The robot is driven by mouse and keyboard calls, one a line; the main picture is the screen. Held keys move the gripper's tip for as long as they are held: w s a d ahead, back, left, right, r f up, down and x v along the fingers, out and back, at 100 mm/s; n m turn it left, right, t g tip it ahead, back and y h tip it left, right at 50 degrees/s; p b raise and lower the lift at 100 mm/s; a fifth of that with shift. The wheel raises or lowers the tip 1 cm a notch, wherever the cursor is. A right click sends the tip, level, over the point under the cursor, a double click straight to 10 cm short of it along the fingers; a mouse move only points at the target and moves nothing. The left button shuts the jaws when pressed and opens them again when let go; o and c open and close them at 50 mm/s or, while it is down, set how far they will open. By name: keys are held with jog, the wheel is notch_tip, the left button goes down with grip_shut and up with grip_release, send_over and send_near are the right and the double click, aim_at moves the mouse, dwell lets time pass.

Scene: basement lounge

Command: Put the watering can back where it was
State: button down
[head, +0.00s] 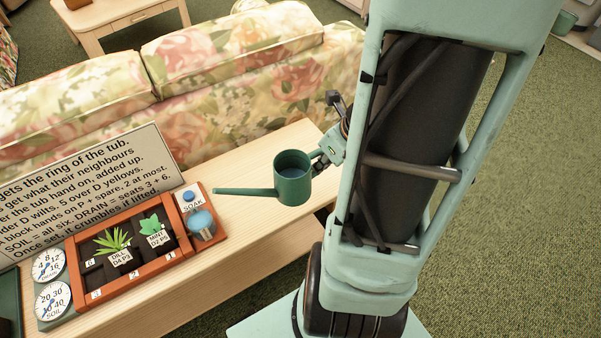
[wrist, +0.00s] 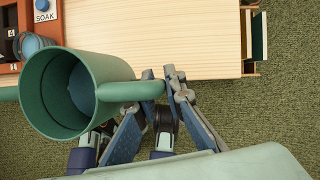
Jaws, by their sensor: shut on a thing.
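The green watering can (head: 294,191) is in front of my arm, over the right part of the wooden table (head: 245,240). Its long spout points left, toward the planter. It looks about upright, with a blue-grey surface inside. My gripper (head: 325,165) is shut on its handle at the right side. In the wrist view the can (wrist: 62,112) fills the left, and its handle (wrist: 130,90) runs into my gripper (wrist: 163,85). The can appears held above the table; its underside is hidden, so I cannot tell the height exactly.
An orange planter (head: 142,274) with dill (head: 112,240) and mint (head: 152,226) stands left of the can. A SOAK button (head: 189,196), a blue round part (head: 201,222) and two dials (head: 53,300) adjoin it. A text board (head: 90,195) and floral sofa (head: 230,80) are behind. The table's right end is bare.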

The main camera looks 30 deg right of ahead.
jog(key=w+d+f, duration=0.1)
jog(key=w+f, duration=0.2)
jog(key=w, duration=0.1)
jog(key=w+d+f+b, duration=0.1)
jog(key=w+d+f, duration=0.1)
jog(key=w+f, duration=0.1)
jog(key=w+d+f+b, duration=0.1)
jog(key=w+d+f, duration=0.1)
jog(key=w, duration=0.3)
jog(key=shift+f, duration=0.5)
jog(key=shift+w+d+f+b, duration=0.1)
jog(key=shift+w+f+b, duration=0.25)
jog(key=shift+f, duration=0.1)
jog(key=shift+w+f+b, duration=0.1)
jog(key=shift+f+b, duration=0.65)
jog(key=shift+f, duration=0.8)
jog(key=shift+f, duration=0.2)
jog(key=c, duration=2)
grip_release()
jog(key=shift+r, duration=0.1)
